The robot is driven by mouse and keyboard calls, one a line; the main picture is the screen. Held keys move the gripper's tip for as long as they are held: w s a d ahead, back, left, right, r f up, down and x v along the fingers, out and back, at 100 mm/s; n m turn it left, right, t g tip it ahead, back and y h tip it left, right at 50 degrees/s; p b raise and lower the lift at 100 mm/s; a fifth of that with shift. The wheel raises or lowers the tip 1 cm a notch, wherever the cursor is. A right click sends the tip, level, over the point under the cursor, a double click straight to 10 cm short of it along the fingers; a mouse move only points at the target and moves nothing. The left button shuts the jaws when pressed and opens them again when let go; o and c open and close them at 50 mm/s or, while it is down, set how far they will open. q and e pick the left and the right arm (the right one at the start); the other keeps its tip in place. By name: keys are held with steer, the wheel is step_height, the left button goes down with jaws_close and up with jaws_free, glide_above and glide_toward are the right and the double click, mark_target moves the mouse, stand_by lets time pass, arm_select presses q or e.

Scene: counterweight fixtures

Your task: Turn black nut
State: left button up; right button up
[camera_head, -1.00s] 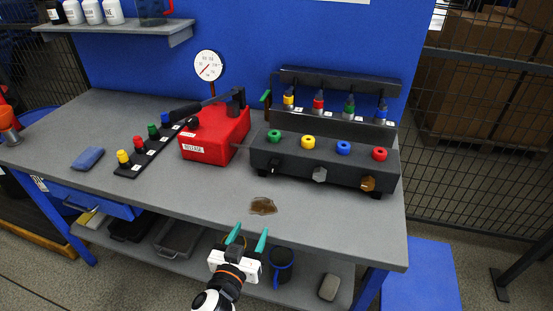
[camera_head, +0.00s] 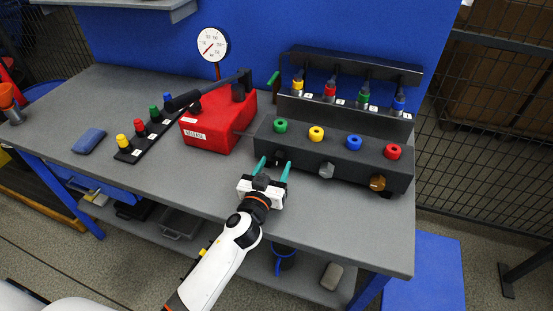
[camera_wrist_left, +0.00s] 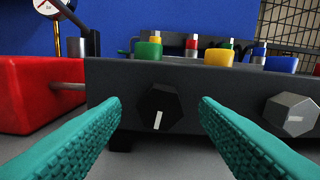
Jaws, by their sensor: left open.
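The black nut (camera_wrist_left: 159,108) is a dark hexagon with a white mark pointing roughly downward, on the front face of the dark grey manifold block (camera_head: 340,158). In the head view the black nut (camera_head: 279,157) shows at the block's left end, between my fingertips. My left gripper (camera_head: 271,165) is open, its teal fingers pointing at the block. In the left wrist view its fingers (camera_wrist_left: 160,112) lie left and right of the nut, apart from it. My right gripper is not in view.
A grey nut (camera_head: 326,170) and a bronze nut (camera_head: 377,182) sit further right on the block. A red pump (camera_head: 217,128) with a black lever stands left of it. A gauge (camera_head: 212,45) stands behind. Bench space in front is clear.

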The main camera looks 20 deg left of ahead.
arm_select(q)
steer(key=shift+w, duration=1.1)
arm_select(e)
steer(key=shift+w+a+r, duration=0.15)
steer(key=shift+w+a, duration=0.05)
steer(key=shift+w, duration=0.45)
arm_select(q)
steer(key=c, duration=1)
steer(key=shift+o, duration=0.2)
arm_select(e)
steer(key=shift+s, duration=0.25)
